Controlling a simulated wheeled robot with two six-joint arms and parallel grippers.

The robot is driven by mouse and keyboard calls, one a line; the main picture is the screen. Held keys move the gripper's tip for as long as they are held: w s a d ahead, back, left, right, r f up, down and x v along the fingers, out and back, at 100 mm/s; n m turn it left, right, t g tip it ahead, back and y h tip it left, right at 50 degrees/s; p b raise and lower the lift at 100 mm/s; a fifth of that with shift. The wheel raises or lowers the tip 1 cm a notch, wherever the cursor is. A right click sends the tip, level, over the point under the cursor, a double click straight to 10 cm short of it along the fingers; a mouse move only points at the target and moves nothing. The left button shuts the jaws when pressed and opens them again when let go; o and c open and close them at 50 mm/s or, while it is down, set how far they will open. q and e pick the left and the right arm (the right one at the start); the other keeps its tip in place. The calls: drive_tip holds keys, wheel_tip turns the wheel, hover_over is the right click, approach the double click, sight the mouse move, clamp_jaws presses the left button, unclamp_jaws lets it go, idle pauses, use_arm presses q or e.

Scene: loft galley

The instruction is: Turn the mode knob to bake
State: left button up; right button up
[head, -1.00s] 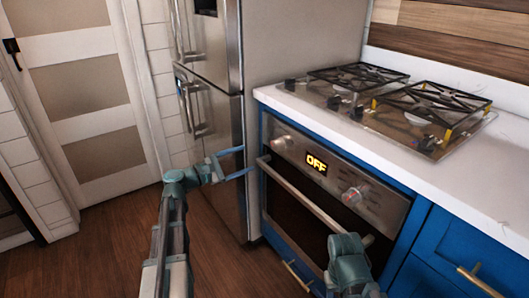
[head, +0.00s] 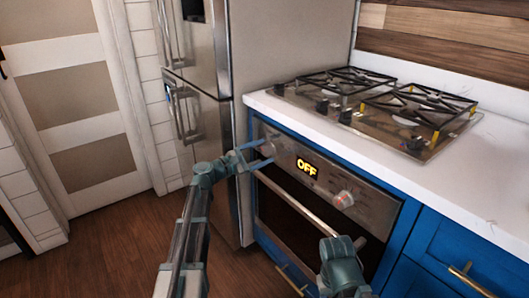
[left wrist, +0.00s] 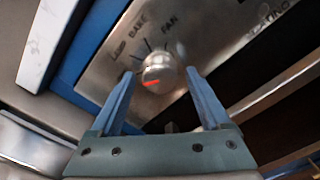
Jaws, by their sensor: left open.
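The left knob (head: 267,148) of the oven panel is a round metal knob. In the left wrist view the knob (left wrist: 158,68) carries a red mark on its lower part, away from the words BAKE and FAN printed above it. My left gripper (head: 265,152) is open at the knob. In the left wrist view its two blue fingers (left wrist: 160,76) stand one on each side of the knob, with gaps showing; I cannot tell whether the tips reach past its face. The oven display (head: 307,168) reads OFF. My right gripper's fingers are not seen.
A second knob (head: 344,199) sits right of the display. The oven handle (head: 305,205) runs below the panel. The gas cooktop (head: 385,120) lies on the white counter (head: 480,160) above. The steel fridge (head: 218,140) stands close on the left.

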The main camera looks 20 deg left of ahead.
use_arm(q)
drive_tip(key=shift+w+d, duration=0.4)
drive_tip(key=shift+w, duration=0.1)
clamp_jaws()
